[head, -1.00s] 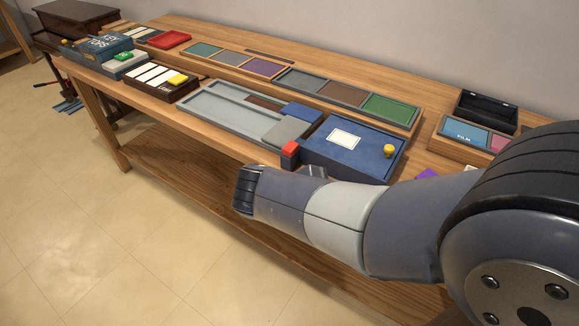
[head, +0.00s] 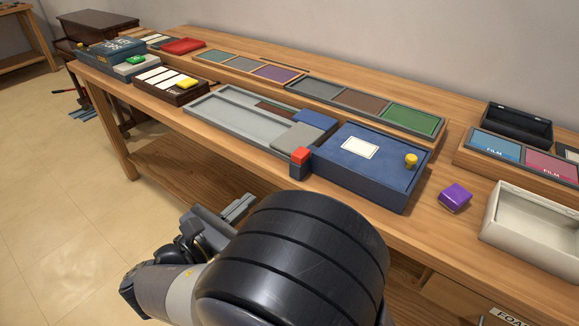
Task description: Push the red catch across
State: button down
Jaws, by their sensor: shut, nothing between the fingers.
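The red catch (head: 300,155) is a small red block on a blue post at the front left corner of a blue box (head: 335,172). The box lid carries a white label (head: 359,147) and a yellow knob (head: 410,160). My gripper (head: 240,207) is shut and empty. In the picture it lies below and left of the red catch, in front of the table edge and apart from the catch. My own arm hides part of the gripper's base and the table's lower front.
A grey tray (head: 215,116) with a grey block (head: 297,137) adjoins the box on the left. A purple block (head: 455,198) and a cream open bin (head: 530,225) are on the right. Panelled trays, including a green panel (head: 411,118), stand behind. Bare tabletop shows right of the box.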

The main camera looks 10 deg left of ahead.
aim_at(297, 158)
jog(key=b+x, duration=0.2)
jog(key=x, duration=1.1)
jog(key=shift+d, duration=0.1)
jog(key=shift+w+d, duration=0.2)
jog(key=shift+w, duration=0.3)
jog(key=p+x, duration=0.1)
jog(key=x, duration=0.2)
jog(key=shift+w+r, duration=0.1)
jog(key=shift+w, duration=0.1)
